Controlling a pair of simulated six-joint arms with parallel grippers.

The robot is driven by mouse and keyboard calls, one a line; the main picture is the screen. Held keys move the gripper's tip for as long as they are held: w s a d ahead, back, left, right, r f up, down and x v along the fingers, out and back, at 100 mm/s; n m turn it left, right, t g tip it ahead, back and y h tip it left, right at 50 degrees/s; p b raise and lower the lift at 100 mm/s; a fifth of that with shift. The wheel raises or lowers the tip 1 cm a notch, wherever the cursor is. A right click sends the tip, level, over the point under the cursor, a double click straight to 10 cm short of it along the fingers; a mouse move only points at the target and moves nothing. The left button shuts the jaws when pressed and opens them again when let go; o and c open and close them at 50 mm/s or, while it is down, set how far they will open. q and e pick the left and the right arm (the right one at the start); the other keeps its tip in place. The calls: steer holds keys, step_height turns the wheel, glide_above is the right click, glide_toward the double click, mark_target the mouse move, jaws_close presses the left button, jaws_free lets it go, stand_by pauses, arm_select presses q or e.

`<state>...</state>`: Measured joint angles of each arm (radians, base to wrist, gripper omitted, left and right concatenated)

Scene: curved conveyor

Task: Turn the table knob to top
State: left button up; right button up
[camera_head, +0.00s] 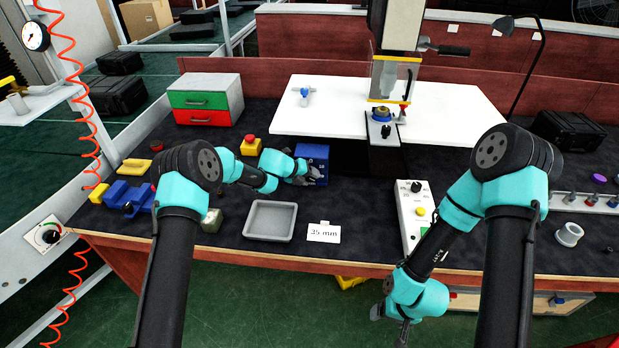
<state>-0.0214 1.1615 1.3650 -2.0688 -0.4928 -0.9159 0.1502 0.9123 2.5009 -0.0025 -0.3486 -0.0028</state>
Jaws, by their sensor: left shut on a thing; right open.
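My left gripper (304,170) is at the front of a small blue box (312,151) on the dark table. It is shut on a small dark part there, probably a knob; the fingers mostly hide it and I cannot tell which way it points. A black knob (416,187) also shows on the white control panel (410,209) at the right, with no gripper at it. My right gripper (402,328) is open and empty, low in front of the table's front edge.
A grey tray (271,237) and a "35 mm" card (323,232) lie near the front edge. A yellow box with a red button (250,146) and a green-red drawer unit (205,98) stand behind left. A press (392,70) stands at the back.

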arm_select(q)
steer(key=shift+c, duration=0.5)
steer(key=shift+h, duration=0.6)
steer(key=shift+n+h, duration=0.3)
steer(key=shift+h, duration=0.6)
steer(key=shift+n+h, duration=0.6)
steer(key=shift+h, duration=1.2)
steer(key=shift+t, duration=0.3)
steer(key=o, duration=0.9)
